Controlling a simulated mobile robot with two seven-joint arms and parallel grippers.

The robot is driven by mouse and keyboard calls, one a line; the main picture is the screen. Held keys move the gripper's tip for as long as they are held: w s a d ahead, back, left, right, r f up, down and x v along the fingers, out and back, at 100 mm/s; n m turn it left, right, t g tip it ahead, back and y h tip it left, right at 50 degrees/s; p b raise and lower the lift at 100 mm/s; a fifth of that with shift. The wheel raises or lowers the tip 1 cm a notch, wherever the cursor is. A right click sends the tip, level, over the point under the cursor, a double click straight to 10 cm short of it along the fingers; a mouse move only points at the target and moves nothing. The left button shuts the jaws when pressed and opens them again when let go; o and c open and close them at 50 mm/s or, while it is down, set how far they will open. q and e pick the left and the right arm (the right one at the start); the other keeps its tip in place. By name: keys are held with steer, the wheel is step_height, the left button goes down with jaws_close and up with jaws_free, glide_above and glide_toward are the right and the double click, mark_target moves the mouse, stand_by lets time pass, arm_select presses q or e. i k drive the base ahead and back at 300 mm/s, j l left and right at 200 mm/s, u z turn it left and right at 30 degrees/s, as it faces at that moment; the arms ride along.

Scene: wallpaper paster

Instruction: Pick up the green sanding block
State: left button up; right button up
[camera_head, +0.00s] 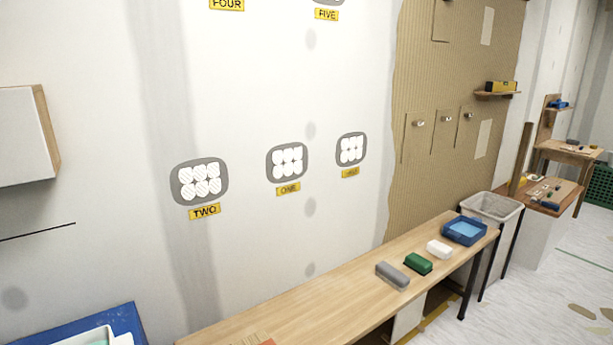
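The green sanding block (418,263) lies on the long wooden table (330,296) that runs along the wall. It sits between a grey block (393,275) on its left and a white block (439,249) on its right, with small gaps between them. The green block is fully visible and nothing covers it. Neither of my grippers shows in the head view.
A blue tray (465,230) stands at the table's far right end, and a light bin (491,208) stands beyond it. The table left of the grey block is mostly clear. A blue surface with a white container (88,338) is at the bottom left. A wall cabinet (24,137) juts out at left.

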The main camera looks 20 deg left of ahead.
mark_target(415, 262)
steer(key=i+l+u, duration=0.1)
steer(key=u, duration=0.3)
steer(key=i+l+u, duration=0.15)
steer(key=u, duration=0.25)
steer(key=i+l+u, duration=0.1)
steer(key=u, duration=0.3)
steer(key=i+l+u, duration=0.2)
steer(key=l, duration=0.25)
steer(key=l+u, duration=0.2)
steer(key=l, duration=0.25)
steer(key=l+u, duration=0.1)
steer(key=l, duration=0.35)
steer(key=i+l+u, duration=0.15)
steer(key=l, duration=1.05)
steer(key=i+l, duration=0.15)
steer(key=l, duration=1.3)
steer(key=i+u, duration=0.05)
